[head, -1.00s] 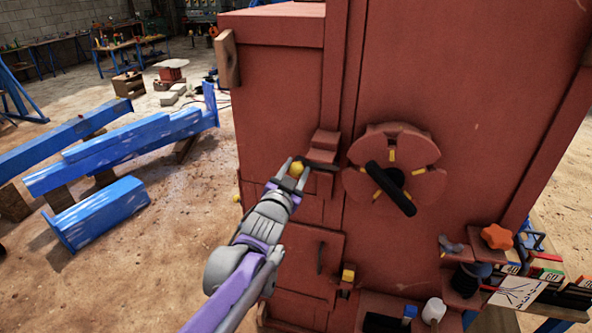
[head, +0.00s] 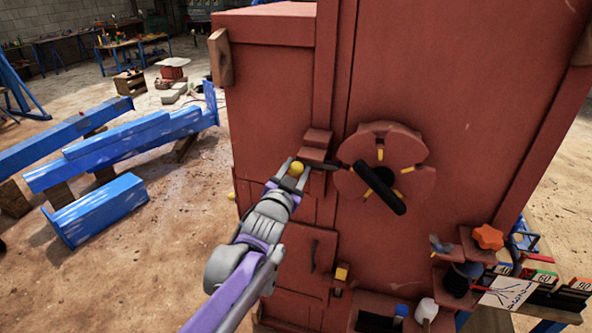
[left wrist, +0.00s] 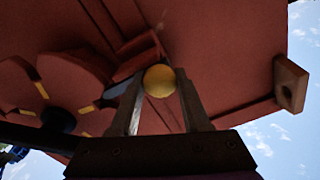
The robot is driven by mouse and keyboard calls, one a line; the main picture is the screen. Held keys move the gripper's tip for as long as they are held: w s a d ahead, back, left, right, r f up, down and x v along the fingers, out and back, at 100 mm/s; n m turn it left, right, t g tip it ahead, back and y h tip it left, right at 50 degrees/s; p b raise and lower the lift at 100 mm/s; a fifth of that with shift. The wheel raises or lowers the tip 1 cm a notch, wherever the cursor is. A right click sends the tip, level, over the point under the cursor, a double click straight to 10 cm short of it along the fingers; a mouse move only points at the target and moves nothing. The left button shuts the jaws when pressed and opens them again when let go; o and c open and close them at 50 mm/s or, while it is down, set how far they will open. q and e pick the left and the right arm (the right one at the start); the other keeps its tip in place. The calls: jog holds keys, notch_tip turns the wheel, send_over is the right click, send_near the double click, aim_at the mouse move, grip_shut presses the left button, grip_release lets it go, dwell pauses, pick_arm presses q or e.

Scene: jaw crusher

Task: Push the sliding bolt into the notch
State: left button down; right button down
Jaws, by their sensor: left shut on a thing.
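The sliding bolt is a dark rod (head: 328,166) with a yellow ball knob (head: 297,168), in a red bracket (head: 316,140) on the machine's front. My left gripper (head: 291,172) is shut on the knob. In the left wrist view the knob (left wrist: 159,81) sits between its two fingers (left wrist: 160,100). The bolt points right at the rim of a round red notched wheel (head: 417,182) with yellow marks and a black bar handle (head: 382,188). The rod's end is at the wheel's left edge; I cannot tell whether it is inside a notch. My right gripper is not in view.
The tall red machine body (head: 450,90) fills the middle and right. Small red shelves with an orange star knob (head: 488,236) and other small items stand lower right. Blue beams (head: 110,160) lie on the floor at left.

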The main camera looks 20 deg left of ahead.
pick_arm(q)
jog(key=shift+d+f, duration=0.1)
jog(key=shift+d, duration=1.05)
jog(key=shift+a, duration=0.1)
jog(key=c, duration=0.6)
grip_release()
jog(key=shift+o, duration=1.1)
jog(key=shift+d, duration=0.25)
jog(key=shift+a, duration=0.1)
jog(key=shift+s+a, duration=0.15)
jog(key=s, duration=1)
jog(key=shift+s+b, duration=0.3)
jog(key=shift+b, duration=0.15)
jog(key=shift+a, duration=0.1)
